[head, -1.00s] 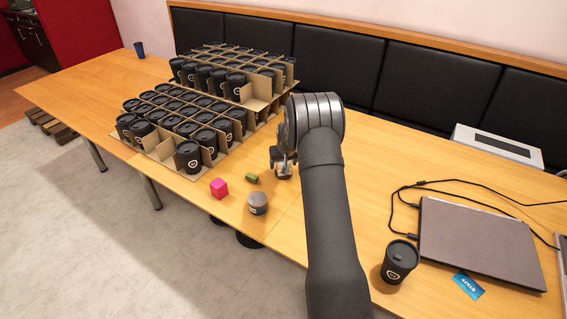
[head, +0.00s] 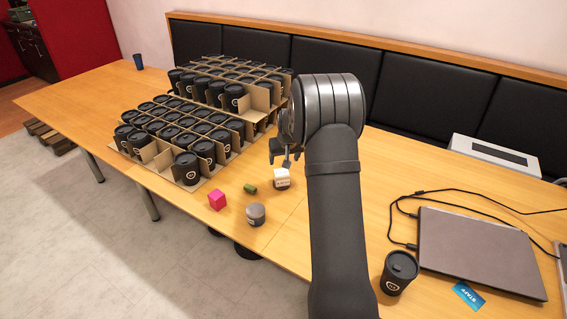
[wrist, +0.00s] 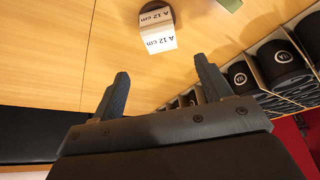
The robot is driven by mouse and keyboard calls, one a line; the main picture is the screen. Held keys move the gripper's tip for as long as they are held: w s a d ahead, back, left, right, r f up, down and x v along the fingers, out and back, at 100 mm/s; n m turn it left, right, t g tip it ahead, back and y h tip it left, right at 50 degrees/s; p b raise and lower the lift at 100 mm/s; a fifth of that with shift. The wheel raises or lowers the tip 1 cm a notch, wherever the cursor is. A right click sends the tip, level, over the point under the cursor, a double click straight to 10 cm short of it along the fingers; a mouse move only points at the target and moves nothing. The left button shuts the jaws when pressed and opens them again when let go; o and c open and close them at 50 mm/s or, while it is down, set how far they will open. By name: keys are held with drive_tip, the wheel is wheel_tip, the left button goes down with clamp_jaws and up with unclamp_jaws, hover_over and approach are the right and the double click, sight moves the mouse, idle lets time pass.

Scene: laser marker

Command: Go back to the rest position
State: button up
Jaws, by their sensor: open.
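My gripper (head: 287,153) is open and empty, held above the table left of my arm in the head view. In the wrist view its two dark fingers (wrist: 162,88) stand wide apart with nothing between them. A white labelled block (head: 282,175) stands on the table just below the gripper. In the wrist view this block (wrist: 157,30) reads "A 12 cm" and lies beyond the fingertips, apart from them, with a dark round thing partly hidden behind it.
A pink cube (head: 217,200), a green piece (head: 250,188) and a grey round container (head: 256,214) sit nearby. Cardboard trays of black cups (head: 187,168) stand at the left. A laptop (head: 478,250), cables and a black cup (head: 398,272) are on the right.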

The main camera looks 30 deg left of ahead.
sight(282, 172)
drive_tip(key=shift+r, duration=0.15)
drive_tip(key=x, duration=1.2)
drive_tip(key=shift+r, duration=1.2)
